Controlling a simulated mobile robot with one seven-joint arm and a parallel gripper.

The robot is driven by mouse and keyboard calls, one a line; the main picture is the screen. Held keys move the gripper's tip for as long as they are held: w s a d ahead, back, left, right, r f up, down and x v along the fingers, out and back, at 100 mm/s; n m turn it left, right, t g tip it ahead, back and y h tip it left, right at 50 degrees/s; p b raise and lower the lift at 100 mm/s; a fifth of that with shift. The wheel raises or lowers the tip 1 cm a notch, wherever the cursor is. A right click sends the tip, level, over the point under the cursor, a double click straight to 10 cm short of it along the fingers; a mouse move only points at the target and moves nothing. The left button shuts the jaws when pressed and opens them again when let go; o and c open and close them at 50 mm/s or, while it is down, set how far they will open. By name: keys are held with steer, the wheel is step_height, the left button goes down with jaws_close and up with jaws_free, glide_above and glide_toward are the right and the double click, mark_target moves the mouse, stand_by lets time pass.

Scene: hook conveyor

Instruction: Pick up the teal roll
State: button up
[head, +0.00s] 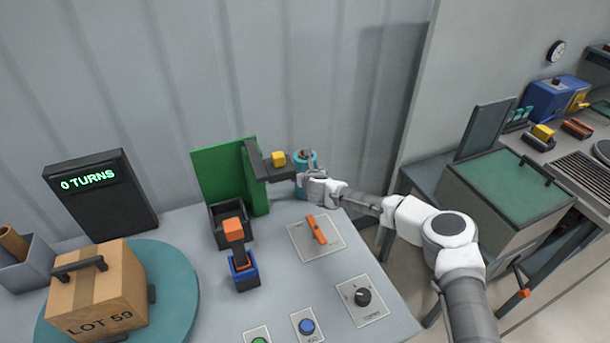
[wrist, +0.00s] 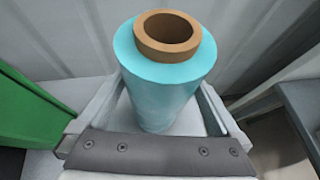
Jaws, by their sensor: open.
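The teal roll (wrist: 165,95) stands upright in the wrist view, with a brown cardboard core showing at its top. In the head view the teal roll (head: 304,157) is at the back of the table, partly hidden by my gripper. My gripper (head: 306,178) reaches it from the front right. In the wrist view the two fingers of my gripper (wrist: 163,112) are open, one on each side of the roll. I cannot tell whether either finger touches it.
A blue-based orange lever (head: 240,262), an orange switch (head: 317,229) and a boxed turntable (head: 180,290) are nearer. The wall is close behind.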

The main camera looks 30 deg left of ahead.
jaws_close()
steer(key=shift+r, duration=0.1)
stand_by(0.5)
steer(key=shift+r, duration=0.15)
